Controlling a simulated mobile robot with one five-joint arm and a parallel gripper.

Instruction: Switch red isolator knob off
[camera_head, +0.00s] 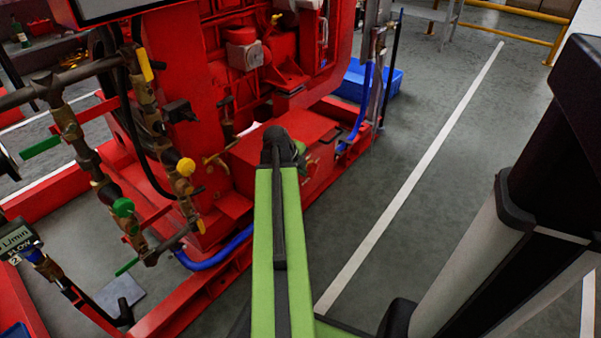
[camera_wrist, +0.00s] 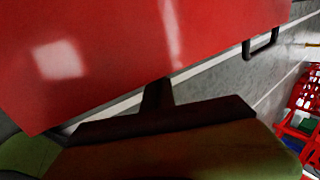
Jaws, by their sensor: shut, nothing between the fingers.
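I cannot make out the red isolator knob in either view. In the head view the red pumpset (camera_head: 205,85) fills the left and middle, and my green arm reaches towards its red base box (camera_head: 290,130). My gripper (camera_wrist: 156,92) shows in the wrist view as a dark shape with narrow fingers together, shut and empty. It is in front of a large glossy red panel (camera_wrist: 120,60). I cannot tell whether the fingertips touch the panel. In the head view the gripper is hidden beyond the end of my arm.
Brass pipework with a yellow knob (camera_head: 186,167) and a green knob (camera_head: 123,207) stands at the left. A blue bin (camera_head: 365,80) is behind the pumpset. The wrist view shows a black handle (camera_wrist: 262,44) and a red crate (camera_wrist: 302,115).

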